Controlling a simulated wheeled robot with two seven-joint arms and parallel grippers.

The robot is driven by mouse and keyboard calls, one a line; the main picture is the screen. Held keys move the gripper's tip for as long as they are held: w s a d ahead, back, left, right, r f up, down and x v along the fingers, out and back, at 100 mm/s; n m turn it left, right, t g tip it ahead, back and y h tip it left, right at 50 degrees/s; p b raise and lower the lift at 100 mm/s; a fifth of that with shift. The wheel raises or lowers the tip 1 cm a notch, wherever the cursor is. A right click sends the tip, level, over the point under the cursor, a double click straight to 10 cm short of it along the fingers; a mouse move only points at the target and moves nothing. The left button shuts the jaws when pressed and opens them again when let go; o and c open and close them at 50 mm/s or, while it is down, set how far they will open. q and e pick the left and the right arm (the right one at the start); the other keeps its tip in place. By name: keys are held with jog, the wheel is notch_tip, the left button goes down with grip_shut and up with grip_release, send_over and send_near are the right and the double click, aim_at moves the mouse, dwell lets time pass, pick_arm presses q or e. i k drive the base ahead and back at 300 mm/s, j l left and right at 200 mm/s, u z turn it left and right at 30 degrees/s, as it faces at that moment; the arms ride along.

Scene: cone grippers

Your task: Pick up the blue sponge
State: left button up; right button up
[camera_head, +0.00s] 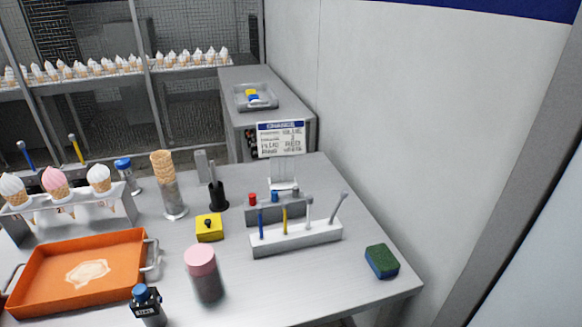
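The blue sponge (382,262) lies on the grey table (335,285) near its front right corner. It has a dark green top layer and blue sides. It is close to the table's right edge with nothing touching it. Neither of my grippers shows in the head view.
A white rack (297,238) with upright coloured sticks stands left of the sponge. A pink-lidded jar (204,275), a dark blue-capped bottle (147,306), a yellow block (209,227) and an orange tray (85,272) are further left. The table around the sponge is clear. A white wall (400,130) rises at right.

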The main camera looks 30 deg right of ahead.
aim_at(380, 257)
jog(key=z, duration=1.65)
